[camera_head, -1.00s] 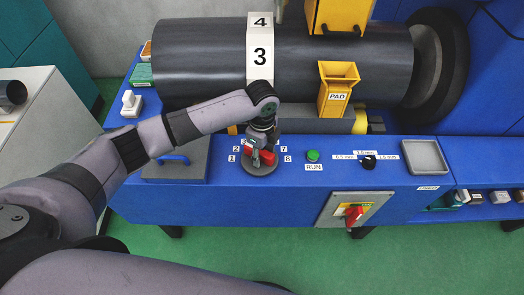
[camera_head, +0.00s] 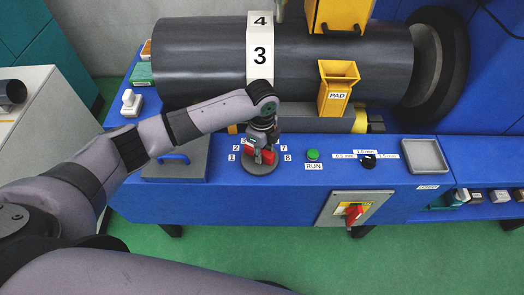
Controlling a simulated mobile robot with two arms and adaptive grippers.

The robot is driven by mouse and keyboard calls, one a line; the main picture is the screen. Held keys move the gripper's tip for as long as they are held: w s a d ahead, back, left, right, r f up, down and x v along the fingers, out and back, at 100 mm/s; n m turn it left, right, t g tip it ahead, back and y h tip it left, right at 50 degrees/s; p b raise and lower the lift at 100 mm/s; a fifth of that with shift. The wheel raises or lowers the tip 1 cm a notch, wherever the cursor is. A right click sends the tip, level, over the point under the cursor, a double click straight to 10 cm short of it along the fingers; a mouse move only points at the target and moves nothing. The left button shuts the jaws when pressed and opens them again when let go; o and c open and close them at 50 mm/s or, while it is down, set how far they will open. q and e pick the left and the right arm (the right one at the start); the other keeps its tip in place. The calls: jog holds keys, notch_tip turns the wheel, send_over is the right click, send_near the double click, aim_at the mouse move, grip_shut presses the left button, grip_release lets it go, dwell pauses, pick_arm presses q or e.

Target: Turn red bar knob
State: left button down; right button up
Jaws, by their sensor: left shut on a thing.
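The red bar knob (camera_head: 268,157) sits on a round grey dial base (camera_head: 262,169) on the blue machine's top, with white number labels around it. My left gripper (camera_head: 262,150) points down at the knob and is shut on it; its fingers hide part of the bar. Labels 1 and 2 show on the left side and 7 and 8 on the right. My right gripper is not in view.
Right of the dial are a green RUN button (camera_head: 313,155), a small black knob (camera_head: 368,162) and a grey tray (camera_head: 426,156). A red switch (camera_head: 353,214) is on the front. The large dark cylinder (camera_head: 330,62) and yellow PAD holder (camera_head: 337,88) stand behind.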

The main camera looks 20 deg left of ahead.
pick_arm(q)
jog(key=shift+r+m+p, duration=0.15)
jog(key=shift+m+p, duration=0.3)
jog(key=shift+m, duration=0.25)
jog(key=m+p, duration=0.1)
jog(key=m, duration=0.2)
jog(key=shift+s+a, duration=0.1)
jog(key=shift+s, duration=0.05)
jog(key=c, duration=1.4)
grip_release()
notch_tip(320, 180, up, 12)
